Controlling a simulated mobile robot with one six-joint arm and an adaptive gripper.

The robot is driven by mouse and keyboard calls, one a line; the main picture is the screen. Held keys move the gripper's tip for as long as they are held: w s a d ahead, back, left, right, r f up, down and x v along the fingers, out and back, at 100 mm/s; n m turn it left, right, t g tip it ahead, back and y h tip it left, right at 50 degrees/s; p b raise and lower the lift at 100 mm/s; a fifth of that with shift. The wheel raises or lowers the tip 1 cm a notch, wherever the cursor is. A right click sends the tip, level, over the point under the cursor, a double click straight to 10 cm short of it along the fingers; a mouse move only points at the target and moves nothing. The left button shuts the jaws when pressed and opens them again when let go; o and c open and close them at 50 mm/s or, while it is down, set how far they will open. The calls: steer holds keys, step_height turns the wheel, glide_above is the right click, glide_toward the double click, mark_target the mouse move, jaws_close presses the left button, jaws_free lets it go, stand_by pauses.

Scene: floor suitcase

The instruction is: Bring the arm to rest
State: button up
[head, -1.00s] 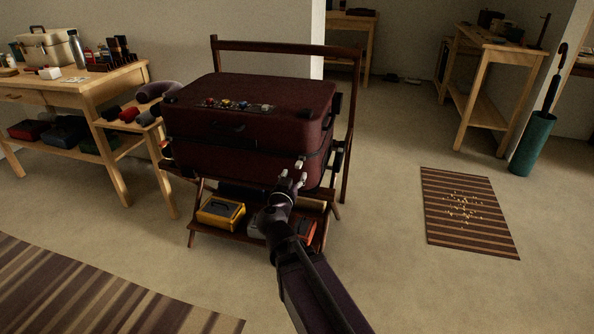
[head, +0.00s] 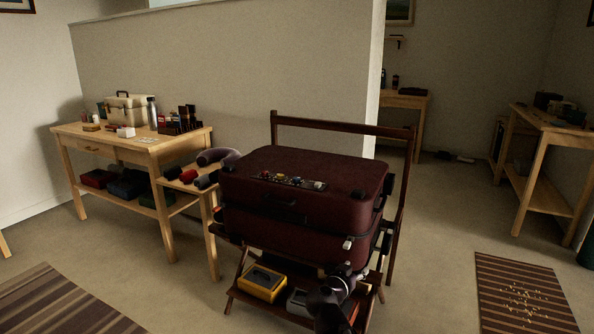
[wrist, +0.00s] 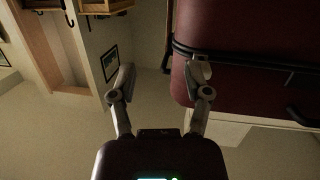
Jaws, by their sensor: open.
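My gripper (wrist: 163,80) is open and empty in the wrist view, its two fingers spread apart. One finger overlaps the edge of the dark red suitcase (wrist: 245,85) in that view; I cannot tell whether it touches. In the head view the closed suitcase (head: 305,187) lies flat on a dark wooden luggage rack (head: 340,127). My arm shows low in the head view, in front of the suitcase's right front corner, and hides part of the rack's lower shelf. The fingertips there are small and partly lost against the suitcase.
A yellow case (head: 262,283) sits on the rack's lower shelf. A wooden table (head: 110,142) at the left holds a beige case (head: 128,108) and bottles. Another wooden table (head: 550,125) stands at the right. A striped mat (head: 520,290) lies on the floor; open floor (head: 435,220) lies between.

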steer(key=s+d+f+g+y+p, duration=0.2)
steer(key=s+d+f+g+p, duration=0.1)
steer(key=s+d+f+g, duration=0.25)
steer(key=s+a+f+n+g+y+p, duration=0.3)
steer(key=s+a+n+g+y, duration=0.35)
steer(key=s, duration=0.25)
step_height(320, 180, up, 38)
steer(key=p, duration=3.8)
steer(key=shift+w+d+g+y, duration=0.25)
steer(key=shift+d+g+y, duration=0.1)
steer(key=shift+g, duration=0.05)
